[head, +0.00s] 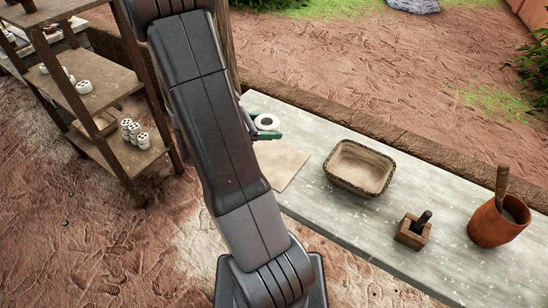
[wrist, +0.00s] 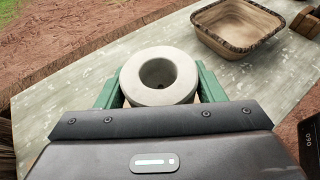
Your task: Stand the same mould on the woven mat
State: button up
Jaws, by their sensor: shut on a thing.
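The mould (head: 267,122) is a white, round, thick-walled piece with a hole in its middle. My gripper (head: 264,130) has its green fingers shut on it, one on each side. In the wrist view the mould (wrist: 159,75) sits upright between the green fingers, its hole facing up. It is over the far left part of the bench; I cannot tell whether it touches the top. The mat (head: 285,163) is a flat tan sheet on the bench, just nearer than the mould. My arm hides its left part.
On the pale stone bench (head: 330,133) stand a rimmed rectangular basin (head: 360,167), a wooden block with a dark handle (head: 412,232) and a terracotta pot (head: 497,222) with a stick. A wooden shelf (head: 100,95) at left holds several small white pieces.

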aim_at(268, 159)
jog(key=shift+s+d+f, duration=0.15)
jog(key=shift+s, duration=0.15)
jog(key=shift+s+f, duration=0.1)
jog(key=shift+f, duration=4.75)
jog(key=shift+f, duration=0.1)
jog(key=shift+f+b, duration=0.1)
jog(key=shift+b, duration=0.2)
jog(key=o, duration=1.1)
